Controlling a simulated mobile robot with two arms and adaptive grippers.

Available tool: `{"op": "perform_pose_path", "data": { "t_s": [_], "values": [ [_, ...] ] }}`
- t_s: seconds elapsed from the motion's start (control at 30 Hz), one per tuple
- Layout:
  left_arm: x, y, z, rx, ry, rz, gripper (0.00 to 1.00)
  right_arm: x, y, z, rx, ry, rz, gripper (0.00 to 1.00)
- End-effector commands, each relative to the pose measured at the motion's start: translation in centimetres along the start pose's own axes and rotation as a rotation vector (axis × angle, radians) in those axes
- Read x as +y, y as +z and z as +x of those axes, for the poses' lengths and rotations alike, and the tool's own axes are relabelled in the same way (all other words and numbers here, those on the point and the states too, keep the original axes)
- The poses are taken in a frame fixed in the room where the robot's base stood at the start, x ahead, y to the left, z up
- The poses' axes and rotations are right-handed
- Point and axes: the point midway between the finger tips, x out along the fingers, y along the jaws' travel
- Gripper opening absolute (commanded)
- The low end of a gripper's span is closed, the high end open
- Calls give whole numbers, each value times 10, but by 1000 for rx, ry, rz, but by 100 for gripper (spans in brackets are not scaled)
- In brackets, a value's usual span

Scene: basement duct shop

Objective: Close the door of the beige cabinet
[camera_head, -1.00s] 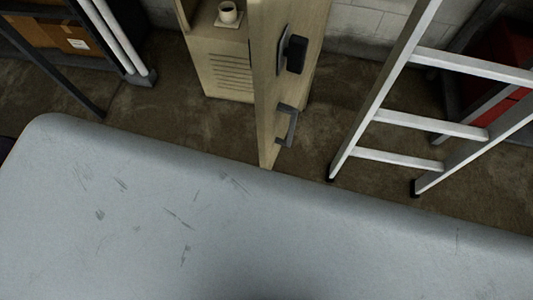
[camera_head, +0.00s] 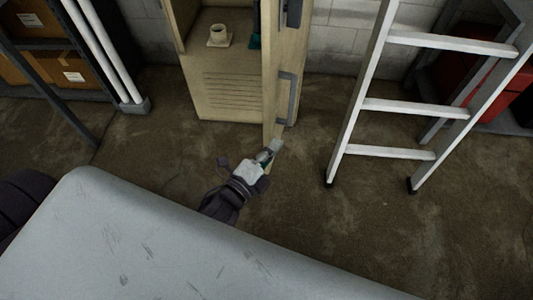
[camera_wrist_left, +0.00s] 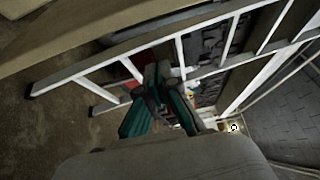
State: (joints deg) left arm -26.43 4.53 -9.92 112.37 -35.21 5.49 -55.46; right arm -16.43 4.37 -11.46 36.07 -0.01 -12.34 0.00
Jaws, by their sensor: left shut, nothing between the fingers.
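The beige cabinet (camera_head: 228,97) stands at the top middle of the head view. Its door (camera_head: 273,72) is open, swung out toward me and seen nearly edge-on, with a grey handle (camera_head: 287,98) on its right-hand face. My left gripper (camera_head: 274,148) is shut and empty at the lower near end of the door; whether it touches the door is unclear. In the left wrist view the shut teal-and-dark fingers (camera_wrist_left: 158,80) show in front of the ladder, and a beige panel, seemingly the door (camera_wrist_left: 75,35), crosses the upper left. My right gripper is out of view.
A shelf with cardboard boxes (camera_head: 60,68) is at the left. Bare floor (camera_head: 300,220) lies in front of the cabinet.

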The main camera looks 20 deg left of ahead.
Motion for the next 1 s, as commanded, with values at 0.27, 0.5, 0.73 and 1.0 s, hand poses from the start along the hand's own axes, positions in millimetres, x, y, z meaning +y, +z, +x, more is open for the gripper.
{"op": "perform_pose_path", "data": {
  "t_s": [0.27,0.5,0.73,1.0],
  "values": [
    [-2,0,61,1,-1,0,0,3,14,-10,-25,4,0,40],
    [0,32,45,-1,3,0,0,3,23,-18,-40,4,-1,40],
    [1,38,43,0,1,-3,0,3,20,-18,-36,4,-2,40],
    [1,38,42,1,2,-3,0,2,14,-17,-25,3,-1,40]
  ]
}}
